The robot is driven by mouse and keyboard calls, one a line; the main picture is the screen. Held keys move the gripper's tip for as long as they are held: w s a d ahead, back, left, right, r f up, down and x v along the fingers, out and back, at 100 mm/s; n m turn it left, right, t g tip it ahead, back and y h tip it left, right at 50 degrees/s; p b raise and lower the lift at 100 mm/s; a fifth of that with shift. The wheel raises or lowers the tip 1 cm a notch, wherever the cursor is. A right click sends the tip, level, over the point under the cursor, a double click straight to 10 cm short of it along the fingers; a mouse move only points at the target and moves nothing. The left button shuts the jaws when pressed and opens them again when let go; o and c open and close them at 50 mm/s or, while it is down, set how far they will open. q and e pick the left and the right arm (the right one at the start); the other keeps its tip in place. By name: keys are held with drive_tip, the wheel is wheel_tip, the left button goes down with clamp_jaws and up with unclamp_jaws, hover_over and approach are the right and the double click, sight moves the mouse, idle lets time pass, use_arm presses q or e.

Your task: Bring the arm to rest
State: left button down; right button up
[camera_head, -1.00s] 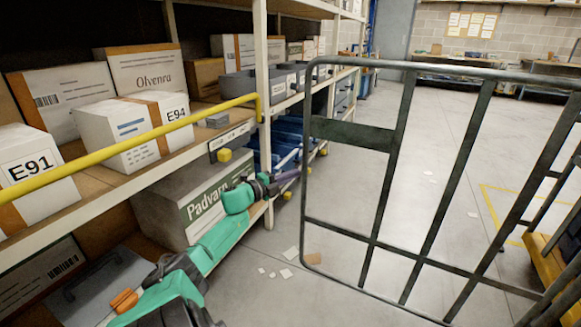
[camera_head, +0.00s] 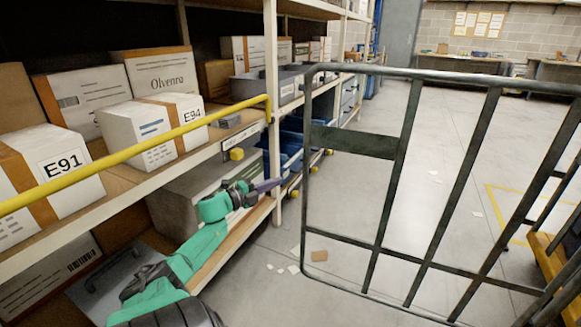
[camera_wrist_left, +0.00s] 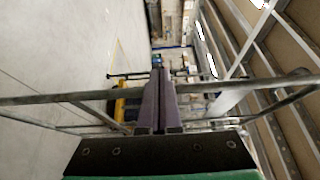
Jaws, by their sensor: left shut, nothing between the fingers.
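My left arm (camera_head: 195,255) is green and reaches in from the lower left in the head view, in front of the lower shelf. Its gripper (camera_head: 275,184) points right, beside the rack's upright post and left of the metal cage frame. In the left wrist view, the two purple fingers (camera_wrist_left: 158,100) lie together, shut with nothing between them. The cage's bars cross that view around the fingers. My right gripper is not in view.
The rack holds boxes marked E91 (camera_head: 62,170) and E94 (camera_head: 153,130), with a yellow rail (camera_head: 140,152) in front. The dark cage frame (camera_head: 400,158) stands at right. Open concrete floor (camera_head: 420,130) lies beyond, with scraps of card.

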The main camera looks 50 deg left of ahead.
use_arm(q)
drive_tip(key=shift+s+a, duration=0.25)
drive_tip(key=shift+s, duration=0.3)
drive_tip(key=shift+s+a, duration=0.25)
drive_tip(key=shift+s, duration=0.3)
